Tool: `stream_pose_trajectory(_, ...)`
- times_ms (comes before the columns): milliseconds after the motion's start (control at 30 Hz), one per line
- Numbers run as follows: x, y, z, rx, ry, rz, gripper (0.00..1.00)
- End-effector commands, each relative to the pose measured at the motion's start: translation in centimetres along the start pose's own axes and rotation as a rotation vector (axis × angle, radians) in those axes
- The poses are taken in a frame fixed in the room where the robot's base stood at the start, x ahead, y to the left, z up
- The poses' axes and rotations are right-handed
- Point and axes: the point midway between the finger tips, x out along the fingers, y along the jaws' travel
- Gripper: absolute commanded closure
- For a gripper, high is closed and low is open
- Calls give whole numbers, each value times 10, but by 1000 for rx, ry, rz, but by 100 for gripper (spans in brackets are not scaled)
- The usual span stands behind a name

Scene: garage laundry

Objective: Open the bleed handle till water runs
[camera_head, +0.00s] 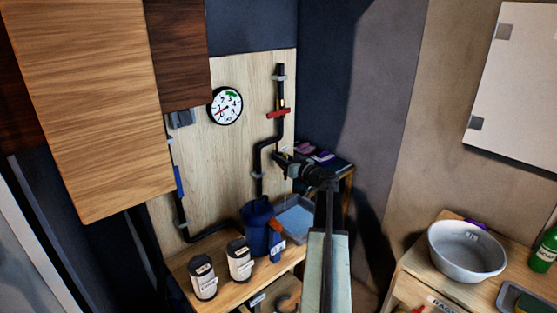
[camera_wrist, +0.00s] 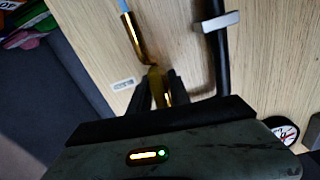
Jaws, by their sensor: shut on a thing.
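The bleed handle is a small yellow-brass lever (camera_wrist: 154,84), seen in the wrist view between my fingers. My gripper (camera_wrist: 161,76) is shut on it; the fingers hide part of it. A brass spout (camera_wrist: 131,35) bends away from the handle, and a light blue strip (camera_wrist: 123,5) that looks like water comes from its end. In the head view my gripper (camera_head: 283,157) is at the black pipe (camera_head: 263,150) on the wooden board, and the handle is too small to make out. A shallow grey-blue tray (camera_head: 305,234) stands below.
A round gauge (camera_head: 225,105), a red handle (camera_head: 278,113) and a blue handle (camera_head: 179,181) are on the board. A metal bowl (camera_head: 467,262) stands at right.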

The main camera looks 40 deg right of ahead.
Motion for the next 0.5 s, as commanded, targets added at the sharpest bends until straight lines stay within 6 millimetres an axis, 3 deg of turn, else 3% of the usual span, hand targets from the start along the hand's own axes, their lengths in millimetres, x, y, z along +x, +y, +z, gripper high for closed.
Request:
stream_pose_trajectory(233, 1, 0, -1, 3, 4, 1, 100)
stream_pose_trajectory(267, 1, 0, -1, 3, 4, 1, 69)
stream_pose_trajectory(500, 0, 1, -1, 2, 2, 1, 67)
